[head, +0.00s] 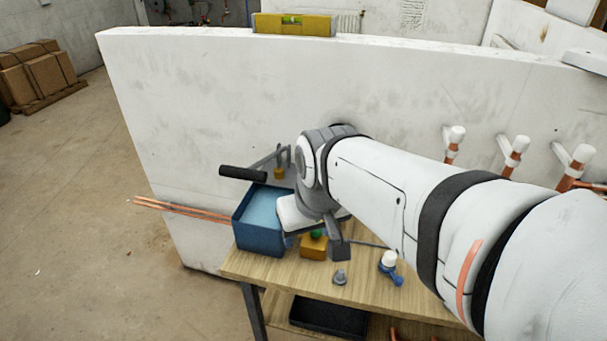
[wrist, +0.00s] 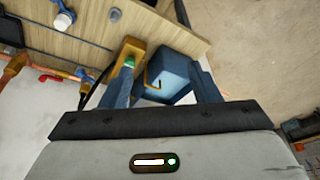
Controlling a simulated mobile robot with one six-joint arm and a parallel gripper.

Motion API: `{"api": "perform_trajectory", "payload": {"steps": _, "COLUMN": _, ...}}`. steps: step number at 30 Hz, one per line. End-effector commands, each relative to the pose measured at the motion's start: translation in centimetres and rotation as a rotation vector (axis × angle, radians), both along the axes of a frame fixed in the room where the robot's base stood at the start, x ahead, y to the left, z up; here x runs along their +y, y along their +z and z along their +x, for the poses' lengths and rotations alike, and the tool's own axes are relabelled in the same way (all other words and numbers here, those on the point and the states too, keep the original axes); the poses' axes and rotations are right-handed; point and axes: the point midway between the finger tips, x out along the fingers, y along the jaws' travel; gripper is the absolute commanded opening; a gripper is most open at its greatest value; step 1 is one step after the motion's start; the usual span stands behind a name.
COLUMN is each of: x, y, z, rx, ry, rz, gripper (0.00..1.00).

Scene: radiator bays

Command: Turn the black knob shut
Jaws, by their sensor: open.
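I cannot pick out a black knob for certain in either view. My gripper (head: 318,238) hangs over the workbench, in front of the white wall panel. In the wrist view my gripper (wrist: 161,72) has its two fingers spread, with nothing held between them. A blue open box (wrist: 172,72) shows between and beyond the fingers. A mustard block with a green top (wrist: 129,52) lies beyond the left finger. The same mustard block (head: 313,252) shows below my gripper in the head view. My arm hides part of the panel and bench.
The wooden bench (head: 370,292) also bears the blue box (head: 243,232), a grey knob-like piece (head: 340,278) and a white-capped blue valve (head: 389,264). A black-gripped lever (head: 242,174) stands behind the box. Copper pipes (head: 513,155) with white ends stand out at right.

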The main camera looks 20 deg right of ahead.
Motion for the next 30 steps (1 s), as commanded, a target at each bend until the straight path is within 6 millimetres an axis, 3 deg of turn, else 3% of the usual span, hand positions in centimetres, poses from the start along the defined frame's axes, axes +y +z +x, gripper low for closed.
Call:
{"api": "perform_trajectory", "payload": {"steps": 1, "x": -0.5, "y": -1.2, "z": 2.0, "rx": 0.004, "ry": 0.005, "rz": 0.003, "gripper": 0.56}}
{"api": "perform_trajectory", "payload": {"steps": 8, "x": -4.7, "y": -4.8, "z": 12.7, "rx": -0.012, "ry": 0.066, "rz": 0.016, "gripper": 0.56}}
{"api": "perform_trajectory", "payload": {"steps": 15, "x": -11.9, "y": -11.1, "z": 22.9, "rx": -0.049, "ry": 0.122, "rz": 0.018, "gripper": 0.56}}
{"api": "perform_trajectory", "payload": {"steps": 18, "x": -14.8, "y": -13.8, "z": 25.9, "rx": -0.064, "ry": 0.14, "rz": 0.016, "gripper": 0.56}}
{"api": "perform_trajectory", "payload": {"steps": 22, "x": -17.6, "y": -16.3, "z": 28.3, "rx": -0.078, "ry": 0.157, "rz": 0.011, "gripper": 0.56}}
{"api": "perform_trajectory", "payload": {"steps": 30, "x": -19.2, "y": -18.6, "z": 30.1, "rx": -0.087, "ry": 0.17, "rz": 0.008, "gripper": 0.56}}
